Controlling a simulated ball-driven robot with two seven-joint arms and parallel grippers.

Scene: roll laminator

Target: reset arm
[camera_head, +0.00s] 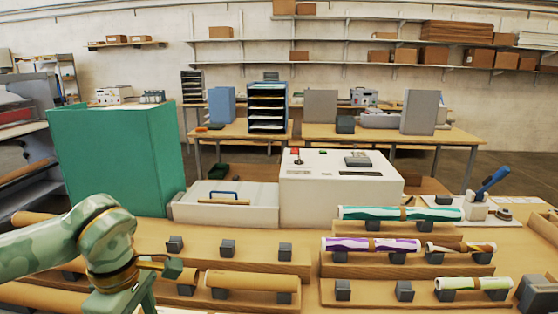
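My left arm comes in from the left edge, pale green with orange rings. My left gripper (165,266) is small in the picture, above the front left wooden rack (222,260), and points to the right. The wrist hides part of it, so I cannot tell whether it is open or shut. I see nothing clearly held in it. My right arm and gripper are not in view.
A white machine (335,203) with a red button stands behind the racks. Patterned rolls (370,245) rest on the right racks, plain brown rolls (252,281) on the left. A tall green box (118,155) stands behind my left arm.

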